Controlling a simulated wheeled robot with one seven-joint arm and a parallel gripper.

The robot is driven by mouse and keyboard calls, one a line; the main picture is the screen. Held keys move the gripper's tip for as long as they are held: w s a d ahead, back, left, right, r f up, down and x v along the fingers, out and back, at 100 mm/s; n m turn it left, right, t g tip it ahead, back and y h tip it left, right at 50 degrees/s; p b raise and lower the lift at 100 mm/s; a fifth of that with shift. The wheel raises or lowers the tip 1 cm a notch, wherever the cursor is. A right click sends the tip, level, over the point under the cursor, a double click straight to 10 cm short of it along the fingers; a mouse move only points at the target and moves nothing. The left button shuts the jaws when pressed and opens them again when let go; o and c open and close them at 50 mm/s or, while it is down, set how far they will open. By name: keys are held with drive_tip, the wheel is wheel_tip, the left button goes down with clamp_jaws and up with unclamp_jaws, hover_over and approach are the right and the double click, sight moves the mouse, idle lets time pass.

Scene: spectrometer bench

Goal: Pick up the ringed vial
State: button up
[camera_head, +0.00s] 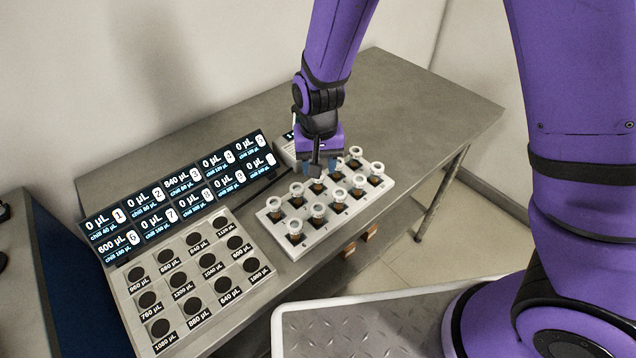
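A pale rack (341,222) on the bench holds several small vials in two rows, with dark contents and pale round tops. Every vial top looks like a pale ring, so I cannot tell which one the task calls ringed. My gripper (320,168) points down over the middle of the far row, with its dark fingertips close to the vial tops there. It partly hides the vials behind it. The fingers are small and dark, and whether they hold a vial is unclear.
A panel of numbered displays (180,190) stands left of the rack. In front of it lies a pale board (225,310) with dark round spots and volume labels. A small pale device (284,150) sits behind the rack. The bench (430,105) is bare at the right.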

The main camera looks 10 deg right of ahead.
sight(318, 183)
drive_tip(key=shift+f, duration=2.75)
drive_tip(key=shift+c, duration=0.4)
drive_tip(key=c, duration=0.6)
